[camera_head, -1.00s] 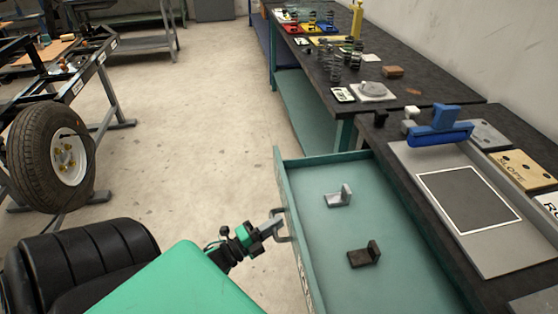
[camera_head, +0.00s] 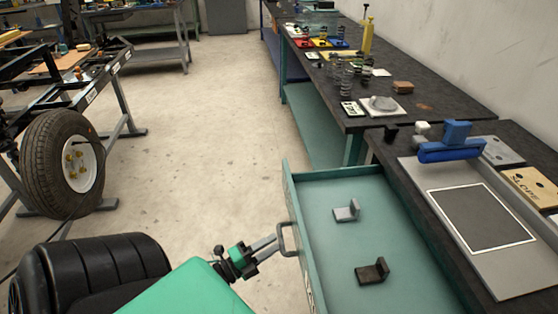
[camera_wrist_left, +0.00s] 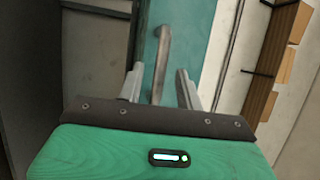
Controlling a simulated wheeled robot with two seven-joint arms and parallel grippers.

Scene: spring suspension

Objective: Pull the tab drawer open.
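The teal tab drawer (camera_head: 325,175) stands pulled out from the dark-topped bench at the right, with its inside exposed. A grey angled tab (camera_head: 347,211) and a dark brown one (camera_head: 372,272) lie apart on its floor. A grey bar handle (camera_head: 287,240) is on the drawer's front; it also shows in the left wrist view (camera_wrist_left: 163,52). My left gripper (camera_head: 270,243) is at the handle, its fingers spread. In the left wrist view the handle's end lies between the fingers (camera_wrist_left: 160,90), with gaps beside it. My right gripper is out of view.
The bench carries a grey tray (camera_head: 412,173) with a blue clamp-like part (camera_head: 450,148) and labelled plates. A farther bench (camera_head: 350,100) holds springs and coloured trays. A wheeled frame with a tyre (camera_head: 55,165) stands left. The floor (camera_head: 220,140) between is clear.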

